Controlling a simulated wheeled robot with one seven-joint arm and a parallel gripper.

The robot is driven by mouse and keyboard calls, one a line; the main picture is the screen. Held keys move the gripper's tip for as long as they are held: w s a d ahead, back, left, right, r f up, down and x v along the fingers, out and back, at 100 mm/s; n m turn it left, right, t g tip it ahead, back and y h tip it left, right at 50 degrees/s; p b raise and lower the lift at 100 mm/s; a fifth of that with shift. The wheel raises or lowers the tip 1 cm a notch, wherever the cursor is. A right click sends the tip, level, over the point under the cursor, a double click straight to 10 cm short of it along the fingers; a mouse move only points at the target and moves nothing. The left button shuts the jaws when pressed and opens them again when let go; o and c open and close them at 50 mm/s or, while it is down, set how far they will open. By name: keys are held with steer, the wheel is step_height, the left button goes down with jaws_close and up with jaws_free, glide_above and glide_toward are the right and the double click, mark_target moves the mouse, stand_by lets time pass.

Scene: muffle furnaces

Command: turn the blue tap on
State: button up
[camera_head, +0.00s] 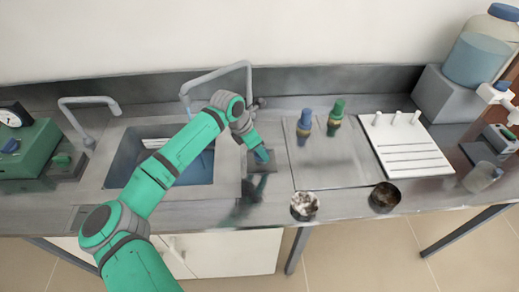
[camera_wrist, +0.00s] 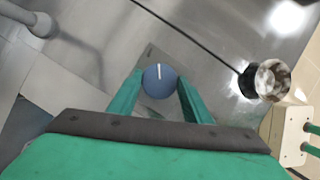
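A round blue knob (camera_wrist: 159,80) with a white line lies between the two fingers of my gripper (camera_wrist: 160,82) in the wrist view. The line runs up and down in that picture. The fingers stand apart, one on each side of the knob; whether they touch it is not clear. In the head view my gripper (camera_head: 260,154) points down just right of the sink, and its fingers mostly hide the knob. A separate blue fitting (camera_head: 304,122) stands upright farther right, beside a green one (camera_head: 338,108).
The sink (camera_head: 150,172) with a grey spout (camera_head: 215,74) is left of my gripper. A green device (camera_head: 28,150) stands at far left. A white rack (camera_head: 405,145) and two cups (camera_head: 304,207) (camera_head: 384,198) are to the right.

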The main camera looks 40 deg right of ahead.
steer(key=o, duration=0.4)
steer(key=shift+a, duration=0.15)
steer(key=shift+r, duration=0.1)
steer(key=v, duration=1)
steer(key=shift+a+r, duration=0.15)
steer(key=shift+r, duration=0.15)
